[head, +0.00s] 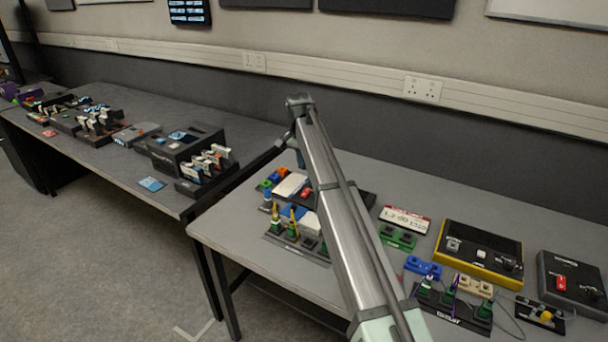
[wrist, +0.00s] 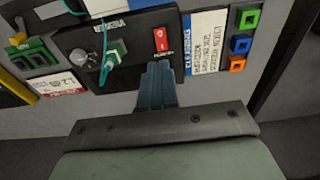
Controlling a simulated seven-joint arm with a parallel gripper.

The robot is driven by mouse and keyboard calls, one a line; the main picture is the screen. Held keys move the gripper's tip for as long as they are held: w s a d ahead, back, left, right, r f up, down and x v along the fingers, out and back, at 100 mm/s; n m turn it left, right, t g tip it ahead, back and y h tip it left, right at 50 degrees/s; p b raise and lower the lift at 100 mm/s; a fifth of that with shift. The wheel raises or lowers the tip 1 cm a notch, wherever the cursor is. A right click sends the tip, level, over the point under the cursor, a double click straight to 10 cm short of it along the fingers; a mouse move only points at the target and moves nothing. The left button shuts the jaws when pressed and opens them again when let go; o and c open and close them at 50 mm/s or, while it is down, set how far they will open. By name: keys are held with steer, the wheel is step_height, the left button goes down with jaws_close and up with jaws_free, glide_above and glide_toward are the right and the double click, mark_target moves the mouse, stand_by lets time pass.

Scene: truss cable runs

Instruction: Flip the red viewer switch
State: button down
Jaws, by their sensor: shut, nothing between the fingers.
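The red switch (wrist: 160,40) is a small red rocker with a white mark, set in a dark panel (wrist: 140,75) in the wrist view. Small lettering beside it is too blurred to read surely. My gripper (wrist: 158,68) is shut and empty, its blue-grey fingers pointing at the panel just below the switch in the picture. A small gap shows between fingertips and switch; I cannot tell the height. In the head view the red switch (head: 306,192) shows just left of my arm, which hides much of the panel.
The same panel carries a green connector (wrist: 114,52) with a cable and a round knob. A white-and-blue card (wrist: 207,42) and coloured blocks (wrist: 240,42) lie beside it. Another red switch (head: 561,283) sits on a dark box at far right. A yellow-edged box (head: 480,252) stands nearer.

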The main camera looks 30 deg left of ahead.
steer(key=shift+s+r, duration=0.15)
steer(key=shift+r, duration=1.25)
